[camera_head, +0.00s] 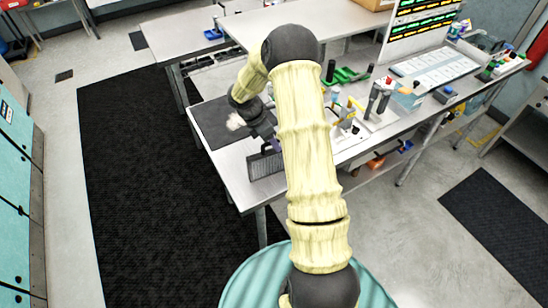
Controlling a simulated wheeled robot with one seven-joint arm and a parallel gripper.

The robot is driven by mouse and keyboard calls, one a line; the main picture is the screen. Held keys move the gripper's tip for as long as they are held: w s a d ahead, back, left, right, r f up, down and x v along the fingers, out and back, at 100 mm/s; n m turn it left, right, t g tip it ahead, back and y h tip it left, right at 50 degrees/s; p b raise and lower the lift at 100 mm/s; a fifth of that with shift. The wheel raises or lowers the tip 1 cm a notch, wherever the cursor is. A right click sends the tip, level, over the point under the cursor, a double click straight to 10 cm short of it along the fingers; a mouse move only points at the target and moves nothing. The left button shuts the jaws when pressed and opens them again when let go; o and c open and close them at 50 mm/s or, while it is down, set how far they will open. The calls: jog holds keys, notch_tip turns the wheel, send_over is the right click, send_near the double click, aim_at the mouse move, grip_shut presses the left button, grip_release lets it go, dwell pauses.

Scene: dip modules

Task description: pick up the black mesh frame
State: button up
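The black mesh frame (266,164) stands upright near the front left edge of the workbench (235,176). It is a small dark panel with a fine mesh or ridged face, partly covered by my arm on its right side. My gripper (264,136) is just above and behind the frame, beside a dark mat. The fingers are small and dark against dark things, so I cannot tell whether they are open or shut, or whether they touch the frame.
The dark mat (214,124) covers the bench's left end. Tools and small fixtures (352,110) crowd the bench right of my arm, with a white panel (436,68) farther back. Another table (150,22) stands behind. A black floor mat (150,190) lies on the left.

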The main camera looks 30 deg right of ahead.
jog(key=shift+d+f, duration=0.15)
jog(key=shift+f, duration=0.2)
jog(key=shift+s, duration=0.1)
grip_shut()
